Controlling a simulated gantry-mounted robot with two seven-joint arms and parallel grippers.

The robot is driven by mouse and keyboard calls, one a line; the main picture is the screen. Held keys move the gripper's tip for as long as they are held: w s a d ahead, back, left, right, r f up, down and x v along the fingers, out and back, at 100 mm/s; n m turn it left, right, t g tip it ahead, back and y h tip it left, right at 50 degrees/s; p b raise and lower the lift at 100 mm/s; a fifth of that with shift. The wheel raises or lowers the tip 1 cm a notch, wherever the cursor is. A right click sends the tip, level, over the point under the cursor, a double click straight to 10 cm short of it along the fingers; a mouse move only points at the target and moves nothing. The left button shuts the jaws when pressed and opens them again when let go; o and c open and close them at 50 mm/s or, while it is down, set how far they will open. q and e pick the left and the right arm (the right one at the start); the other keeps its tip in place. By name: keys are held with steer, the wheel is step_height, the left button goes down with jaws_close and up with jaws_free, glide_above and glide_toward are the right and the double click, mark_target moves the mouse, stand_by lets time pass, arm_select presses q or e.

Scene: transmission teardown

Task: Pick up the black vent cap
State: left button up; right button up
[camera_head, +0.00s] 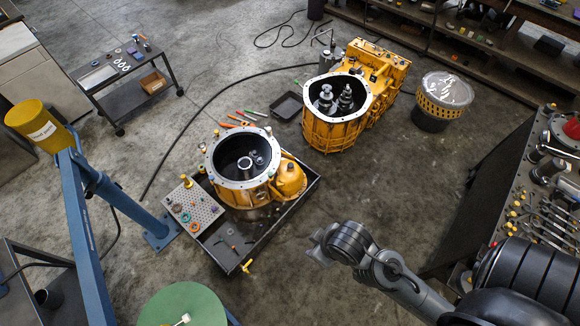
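I cannot single out the black vent cap at this size. Small parts, some dark, lie on a perforated plate (207,205) at the left end of a black tray (262,243). A yellow housing (226,192) with an open round top stands in that tray. My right gripper (316,245) is in the air right of the tray, apart from all parts. Its fingers are small and seen at an angle, so I cannot tell its opening, and no part shows in it. My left gripper is not in view.
A larger yellow gearbox (335,122) stands behind, with a small black pan (286,106) beside it. A tool bench (545,200) is at the right. A blue crane post (130,207) and a green round top (183,306) are at the left.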

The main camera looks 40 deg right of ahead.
stand_by(0.4)
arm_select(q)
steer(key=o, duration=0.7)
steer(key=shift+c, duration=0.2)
